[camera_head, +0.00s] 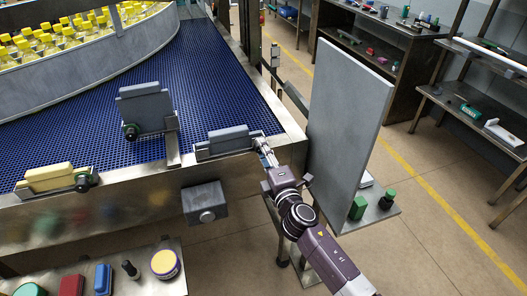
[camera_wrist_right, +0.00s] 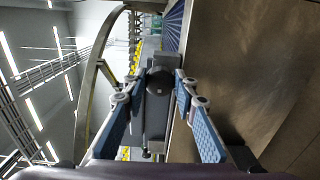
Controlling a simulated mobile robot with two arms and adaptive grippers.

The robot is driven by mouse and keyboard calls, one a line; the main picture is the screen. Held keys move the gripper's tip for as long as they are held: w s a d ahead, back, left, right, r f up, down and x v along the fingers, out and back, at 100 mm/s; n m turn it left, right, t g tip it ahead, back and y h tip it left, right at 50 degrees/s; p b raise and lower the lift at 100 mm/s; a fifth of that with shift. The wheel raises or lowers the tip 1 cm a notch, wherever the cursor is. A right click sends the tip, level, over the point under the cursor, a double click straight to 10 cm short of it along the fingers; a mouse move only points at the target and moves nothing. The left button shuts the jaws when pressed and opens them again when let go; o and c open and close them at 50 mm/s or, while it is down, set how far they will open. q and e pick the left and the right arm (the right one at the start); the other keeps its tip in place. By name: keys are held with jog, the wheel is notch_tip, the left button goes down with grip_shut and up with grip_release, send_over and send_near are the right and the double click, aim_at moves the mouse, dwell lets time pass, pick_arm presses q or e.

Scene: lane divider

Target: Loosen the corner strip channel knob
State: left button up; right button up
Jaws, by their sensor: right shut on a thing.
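The corner strip (camera_head: 228,138) is a grey-blue block seated in a metal channel (camera_head: 222,153) at the near right corner of the blue mesh conveyor. My right gripper (camera_head: 263,147) reaches the right end of that channel, and its fingers cover the knob there in the head view. In the right wrist view the dark round knob (camera_wrist_right: 159,82) lies between the two blue-padded fingertips of my right gripper (camera_wrist_right: 160,88), which is shut on it. My left gripper is in neither view.
Two more channels with green-capped knobs hold a grey plate (camera_head: 147,107) and a yellow strip (camera_head: 49,177). A tall grey panel (camera_head: 345,120) stands close right of my right arm. A grey box (camera_head: 205,203) is on the conveyor's front side. A tray (camera_head: 175,284) with coloured items is at lower left.

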jog(key=shift+r, duration=0.1)
dwell(0.5)
jog(key=o, duration=1.2)
jog(key=shift+c, duration=0.2)
jog(key=v, duration=1.2)
